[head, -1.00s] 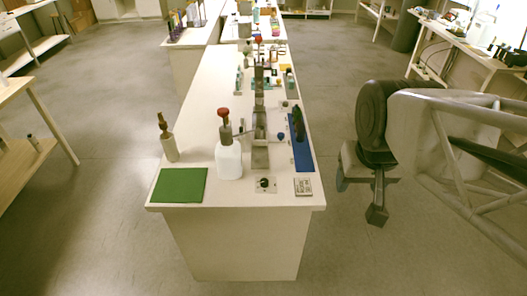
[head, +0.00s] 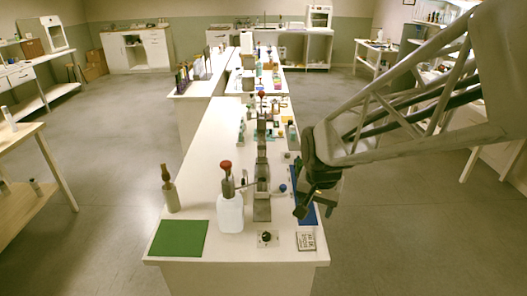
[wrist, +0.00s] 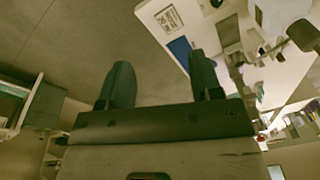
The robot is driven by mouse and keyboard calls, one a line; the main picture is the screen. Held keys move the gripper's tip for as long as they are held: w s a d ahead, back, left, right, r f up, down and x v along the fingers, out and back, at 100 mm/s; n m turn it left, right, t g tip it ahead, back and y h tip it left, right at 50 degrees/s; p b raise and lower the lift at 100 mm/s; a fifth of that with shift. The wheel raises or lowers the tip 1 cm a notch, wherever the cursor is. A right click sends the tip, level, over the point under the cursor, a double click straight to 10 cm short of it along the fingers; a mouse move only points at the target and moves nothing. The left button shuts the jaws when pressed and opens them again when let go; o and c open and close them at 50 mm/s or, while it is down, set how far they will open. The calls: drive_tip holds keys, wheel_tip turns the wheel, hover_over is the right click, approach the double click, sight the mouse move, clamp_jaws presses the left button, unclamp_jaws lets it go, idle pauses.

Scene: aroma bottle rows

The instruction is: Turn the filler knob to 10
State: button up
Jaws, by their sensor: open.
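The filler knob (head: 266,237) is a small black knob on a pale square plate near the front edge of the bench. The filler's grey metal stand (head: 262,208) rises just behind it. A white bottle (head: 230,213) with a red-topped pump stands to the left. My gripper (head: 310,206) is above the bench's right side, over the blue mat, to the right of the knob and apart from it. In the wrist view my two fingers (wrist: 162,80) are spread with nothing between them. I cannot make out the knob's marks or setting.
A printed card (head: 306,241) lies right of the knob. The blue mat (head: 295,178) is partly hidden by my arm. A green mat (head: 178,239) lies front left, with a brown-topped bottle (head: 171,190) behind it. Several small items stand farther back along the bench.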

drive_tip(key=w+a+f+m, duration=0.3)
drive_tip(key=w+a+f, duration=0.3)
drive_tip(key=w+f, duration=0.4)
drive_tip(key=m+g, duration=0.1)
drive_tip(key=m, duration=0.1)
hover_over(266, 235)
wheel_tip(266, 235, down, 11)
drive_tip(key=shift+f, duration=0.15)
drive_tip(key=shift+f, duration=3.75)
drive_tip(key=c, duration=0.9)
